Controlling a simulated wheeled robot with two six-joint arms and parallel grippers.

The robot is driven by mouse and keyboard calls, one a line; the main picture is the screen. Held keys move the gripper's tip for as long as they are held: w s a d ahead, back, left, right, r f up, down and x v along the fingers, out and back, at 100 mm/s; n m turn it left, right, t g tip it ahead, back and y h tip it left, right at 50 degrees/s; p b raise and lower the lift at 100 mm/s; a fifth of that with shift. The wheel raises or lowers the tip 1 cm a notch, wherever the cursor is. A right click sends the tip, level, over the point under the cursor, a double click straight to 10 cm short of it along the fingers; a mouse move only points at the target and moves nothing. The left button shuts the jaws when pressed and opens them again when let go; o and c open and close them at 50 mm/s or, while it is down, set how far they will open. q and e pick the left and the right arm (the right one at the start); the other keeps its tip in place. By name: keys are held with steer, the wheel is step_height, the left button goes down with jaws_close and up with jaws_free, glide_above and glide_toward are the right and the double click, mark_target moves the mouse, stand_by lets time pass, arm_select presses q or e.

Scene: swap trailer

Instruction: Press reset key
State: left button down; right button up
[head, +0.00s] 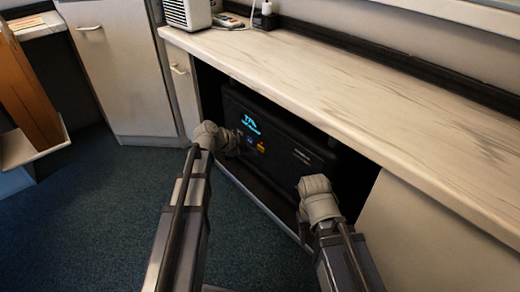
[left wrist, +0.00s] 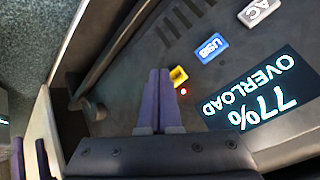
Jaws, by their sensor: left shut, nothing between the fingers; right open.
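A black power unit (head: 290,155) stands in the open bay under the counter. Its lit display (left wrist: 255,98) reads 77% OVERLOAD upside down in the left wrist view. A small yellow key (left wrist: 180,74) is beside a glowing red light (left wrist: 183,91); no label on it is readable. A blue USB key (left wrist: 211,47) and a grey AC key (left wrist: 262,11) lie in line with it. My left gripper (left wrist: 160,72) is shut and empty, its fingertips beside the yellow key and partly covering it; contact is unclear. My right gripper (left wrist: 30,160) is open and empty, to the right in the head view.
The pale counter (head: 350,100) overhangs the bay, and a cabinet panel (head: 425,235) closes its right side. A white box-shaped appliance (head: 187,13) stands on the counter. Cabinet doors (head: 115,65) are at the left. Blue carpet (head: 90,220) is clear at the front left.

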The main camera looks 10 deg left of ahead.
arm_select(q)
steer(key=shift+w+d, duration=0.1)
steer(key=shift+w+d, duration=0.15)
steer(key=shift+w, duration=0.1)
steer(key=shift+w+d, duration=0.25)
steer(key=shift+w, duration=0.05)
stand_by(0.8)
steer(key=shift+s+a, duration=0.5)
steer(key=shift+s, duration=0.15)
steer(key=shift+s, duration=0.1)
steer(key=s+a, duration=0.1)
steer(key=s, duration=0.1)
steer(key=s+a, duration=0.1)
steer(key=a, duration=0.1)
steer(key=shift+s, duration=0.4)
steer(key=shift+a, duration=0.1)
stand_by(0.8)
